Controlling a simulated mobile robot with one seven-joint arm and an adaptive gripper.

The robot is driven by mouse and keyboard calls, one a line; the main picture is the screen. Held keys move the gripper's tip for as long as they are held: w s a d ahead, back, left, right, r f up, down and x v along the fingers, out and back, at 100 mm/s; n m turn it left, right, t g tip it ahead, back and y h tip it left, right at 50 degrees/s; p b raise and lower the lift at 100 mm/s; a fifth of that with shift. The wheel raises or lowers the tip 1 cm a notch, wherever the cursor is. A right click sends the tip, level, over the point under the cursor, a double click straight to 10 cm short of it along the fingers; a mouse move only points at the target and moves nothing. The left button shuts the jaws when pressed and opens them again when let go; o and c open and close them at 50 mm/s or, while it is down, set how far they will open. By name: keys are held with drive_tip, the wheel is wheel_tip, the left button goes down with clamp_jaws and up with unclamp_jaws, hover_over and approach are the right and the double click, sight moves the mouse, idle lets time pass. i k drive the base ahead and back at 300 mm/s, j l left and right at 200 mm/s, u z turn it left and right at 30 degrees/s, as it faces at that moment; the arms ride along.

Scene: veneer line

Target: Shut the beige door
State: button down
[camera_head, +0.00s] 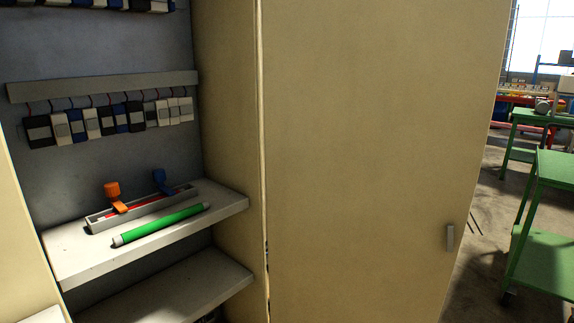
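The beige door (380,150) fills the middle and right of the head view. It stands open, with its left edge along the right side wall of a beige cabinet (226,110). A small grey handle (450,237) sits low near the door's right edge. The cabinet's inside is exposed on the left. My gripper is not in view.
A cabinet shelf (85,262) bears a grey tray (100,222) with orange and blue pieces, and a green tube (160,225) in front. Tags hang from a grey rail (105,86) above. Green carts (548,250) stand right of the door, with some bare floor (478,215) between.

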sight(378, 114)
drive_tip(key=u, duration=1.6)
drive_tip(key=l+u, duration=0.3)
drive_tip(key=u, duration=0.2)
drive_tip(key=k+l+u, duration=0.15)
drive_tip(key=u, duration=0.3)
drive_tip(key=k+l, duration=0.3)
drive_tip(key=l, duration=0.2)
drive_tip(key=k+l, duration=0.25)
drive_tip(key=l, duration=0.3)
drive_tip(key=k+l, duration=0.3)
drive_tip(key=l, duration=0.2)
drive_tip(key=k+l, duration=0.25)
drive_tip(key=l, duration=0.25)
drive_tip(key=k+l, duration=0.3)
drive_tip(key=l, duration=0.2)
drive_tip(key=k+l, duration=0.25)
drive_tip(key=l, duration=0.3)
drive_tip(key=k+l, duration=0.3)
drive_tip(key=l, duration=0.2)
drive_tip(key=k+l, duration=0.25)
drive_tip(key=l, duration=0.25)
